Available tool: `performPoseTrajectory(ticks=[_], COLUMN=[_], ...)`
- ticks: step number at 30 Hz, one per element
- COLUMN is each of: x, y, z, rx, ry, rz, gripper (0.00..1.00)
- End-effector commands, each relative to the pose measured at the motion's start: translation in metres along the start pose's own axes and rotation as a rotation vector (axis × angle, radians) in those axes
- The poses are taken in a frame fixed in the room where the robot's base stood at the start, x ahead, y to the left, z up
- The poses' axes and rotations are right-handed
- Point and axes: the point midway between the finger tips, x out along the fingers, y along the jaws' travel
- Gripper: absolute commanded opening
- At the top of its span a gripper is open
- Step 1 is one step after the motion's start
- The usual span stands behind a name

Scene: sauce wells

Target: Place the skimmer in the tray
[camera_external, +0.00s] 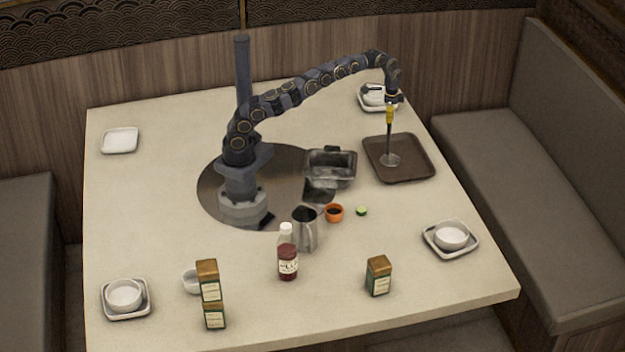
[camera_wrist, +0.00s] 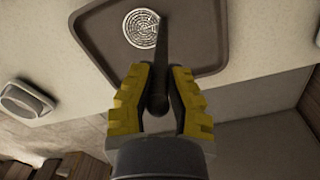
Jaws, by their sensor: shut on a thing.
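The skimmer (camera_external: 390,158) hangs head down from my gripper (camera_external: 390,104), with its round perforated head low over the brown tray (camera_external: 418,174). I cannot tell whether the head touches the tray. In the wrist view, my gripper's yellow fingers (camera_wrist: 160,95) are shut on the dark handle. The skimmer's perforated head (camera_wrist: 141,28) shows beyond them, over the tray (camera_wrist: 98,35). The tray lies flat on the table at the right and holds nothing else that I can see.
A metal pan (camera_external: 330,168) stands left of the tray. A small orange cup (camera_external: 334,213), a green slice (camera_external: 361,211), a metal pitcher (camera_external: 305,232) and a sauce bottle (camera_external: 288,255) stand nearer. White bowls on plates sit near the edges, one (camera_external: 451,236) at the right.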

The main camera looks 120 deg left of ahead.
Motion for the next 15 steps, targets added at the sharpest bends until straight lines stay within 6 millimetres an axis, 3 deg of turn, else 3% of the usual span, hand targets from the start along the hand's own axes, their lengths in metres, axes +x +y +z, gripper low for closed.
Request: performPoseTrajectory(ticks=[7,9,15], x=[0.0015,0.0016,0.0015], y=[-0.0001,-0.0002,-0.0002], z=[-0.0002,-0.0003,-0.0003], rx=[0.000,0.000,0.000], ry=[0.001,0.001,0.001], rz=[-0.001,-0.001,-0.001], gripper=[0.00,0.34,0.34])
